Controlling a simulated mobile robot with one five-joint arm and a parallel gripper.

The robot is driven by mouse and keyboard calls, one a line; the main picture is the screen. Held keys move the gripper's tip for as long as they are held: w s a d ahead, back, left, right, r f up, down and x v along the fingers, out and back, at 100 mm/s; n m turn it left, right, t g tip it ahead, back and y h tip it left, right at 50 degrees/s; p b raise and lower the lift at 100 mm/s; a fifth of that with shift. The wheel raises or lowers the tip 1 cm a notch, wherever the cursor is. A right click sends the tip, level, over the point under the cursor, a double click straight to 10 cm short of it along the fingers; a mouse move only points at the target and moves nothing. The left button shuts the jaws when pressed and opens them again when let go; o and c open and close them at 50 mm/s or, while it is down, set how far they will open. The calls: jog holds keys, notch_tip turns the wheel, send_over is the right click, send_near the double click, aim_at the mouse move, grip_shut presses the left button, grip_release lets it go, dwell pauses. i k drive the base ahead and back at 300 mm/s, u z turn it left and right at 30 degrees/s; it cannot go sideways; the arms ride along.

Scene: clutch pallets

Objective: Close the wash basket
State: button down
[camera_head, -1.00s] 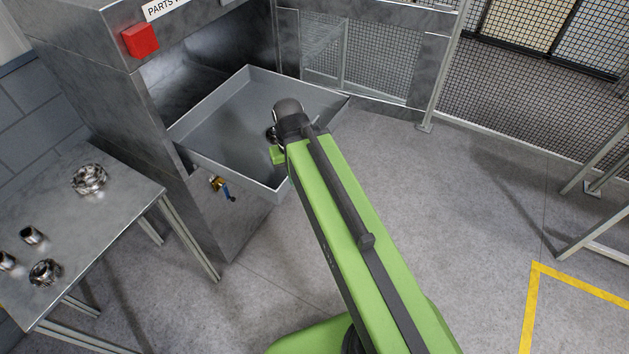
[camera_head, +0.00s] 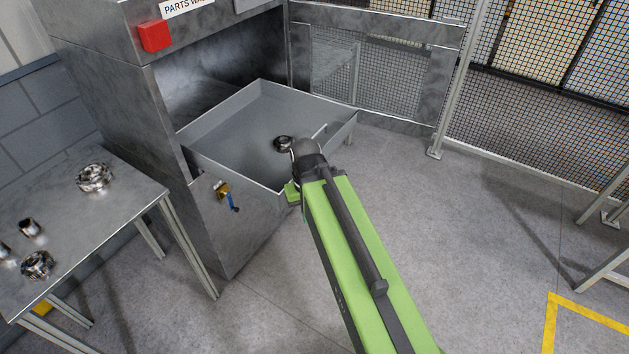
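The wash basket (camera_head: 222,166) is a grey open-topped tray pulled out of the parts washer (camera_head: 112,88). Its near part sticks out past the washer's opening.
A metal table (camera_head: 125,205) with several shiny metal parts stands at the left. A valve with a blue handle (camera_head: 229,199) is on the washer's front below the basket. A mesh fence (camera_head: 520,125) runs behind. The floor at the right (camera_head: 470,240) is clear.

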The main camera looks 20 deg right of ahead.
aim_at(232, 142)
jog(key=u, duration=0.05)
jog(key=k, duration=1.25)
jog(key=u, duration=0.5)
jog(key=i, duration=1.9)
jog(key=u, duration=0.4)
